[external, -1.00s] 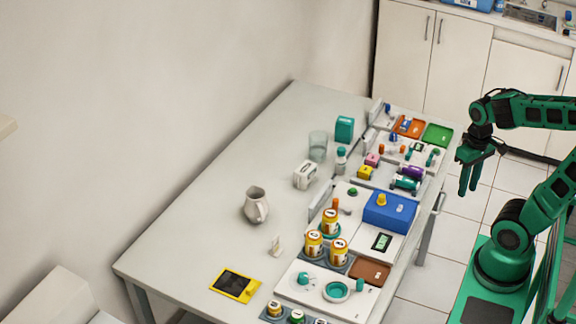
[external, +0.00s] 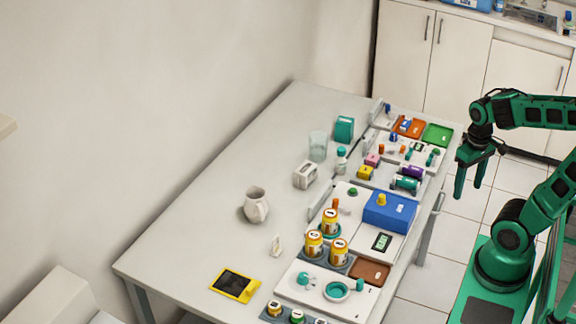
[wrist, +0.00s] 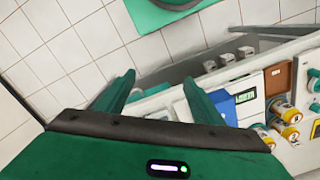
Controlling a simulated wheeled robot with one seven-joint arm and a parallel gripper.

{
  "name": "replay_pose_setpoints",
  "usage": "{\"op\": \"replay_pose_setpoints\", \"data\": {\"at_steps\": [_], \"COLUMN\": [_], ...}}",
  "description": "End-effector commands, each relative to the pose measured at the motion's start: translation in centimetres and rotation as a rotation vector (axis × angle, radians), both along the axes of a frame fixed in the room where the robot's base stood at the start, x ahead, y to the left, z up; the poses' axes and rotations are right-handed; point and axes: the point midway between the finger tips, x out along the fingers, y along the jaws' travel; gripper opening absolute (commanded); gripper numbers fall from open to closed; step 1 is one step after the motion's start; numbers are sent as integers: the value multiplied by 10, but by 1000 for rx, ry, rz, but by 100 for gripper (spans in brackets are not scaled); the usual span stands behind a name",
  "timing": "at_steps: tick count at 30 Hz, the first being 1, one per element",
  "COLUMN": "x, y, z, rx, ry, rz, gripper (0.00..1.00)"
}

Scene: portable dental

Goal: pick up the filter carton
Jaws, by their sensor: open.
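Two box shapes stand on the table in the external view: a small white box (external: 305,175) with dark marks near the middle, and an upright teal box (external: 344,129) farther back. I cannot tell from their faces which is the filter carton. My gripper (external: 469,186) hangs to the right of the table, over the floor, apart from both boxes. Its green fingers are spread and empty. The wrist view shows the open fingers (wrist: 160,90), with the floor and the table's edge beyond; neither box can be made out there.
The table (external: 205,220) has a clear left side. A clear glass (external: 317,146) and a white bottle (external: 341,160) stand close to the boxes. A pitcher (external: 256,205) stands nearer. The right side is crowded with trays, a blue box (external: 389,212) and orange-labelled jars (external: 330,221).

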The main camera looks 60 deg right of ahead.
Motion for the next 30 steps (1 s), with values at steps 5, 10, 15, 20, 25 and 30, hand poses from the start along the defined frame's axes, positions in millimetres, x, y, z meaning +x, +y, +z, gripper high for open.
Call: {"op": "replay_pose_setpoints", "data": {"at_steps": [5, 10, 15, 20, 25, 30], "x": [0, -4, 49, 119, 191, 256], "y": [0, -3, -20, -43, -70, -100], "z": [0, 5, 3, -3, -13, -25], "rx": [0, -3, -14, -25, -35, -49], "ry": [0, -26, -99, -217, -358, -514], "rz": [0, 18, 124, 268, 402, 509], "gripper": [61, 61, 61, 61, 61, 61]}}
